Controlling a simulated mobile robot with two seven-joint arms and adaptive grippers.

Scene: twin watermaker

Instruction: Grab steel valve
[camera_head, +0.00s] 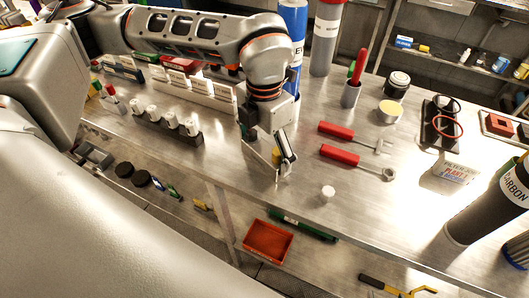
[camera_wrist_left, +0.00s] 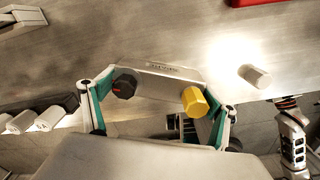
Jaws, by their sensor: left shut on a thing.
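My left gripper (camera_head: 283,162) is over the front edge of the steel bench, near its middle. In the left wrist view its teal fingers (camera_wrist_left: 160,103) are spread around a flat grey metal piece with small lettering, which looks like the steel valve (camera_wrist_left: 160,69). A black knob (camera_wrist_left: 124,86) shows at its left end and a yellow knob (camera_wrist_left: 195,101) at its right end. The fingers are shut on this piece; the exact contact is partly hidden. In the head view the gripper covers most of it.
A small white cylinder (camera_head: 327,193) stands on the bench right of the gripper. Two red-handled tools (camera_head: 340,155) lie behind it. A dark rack with white-topped pieces (camera_head: 166,124) is at left. A red bin (camera_head: 267,242) sits below the bench.

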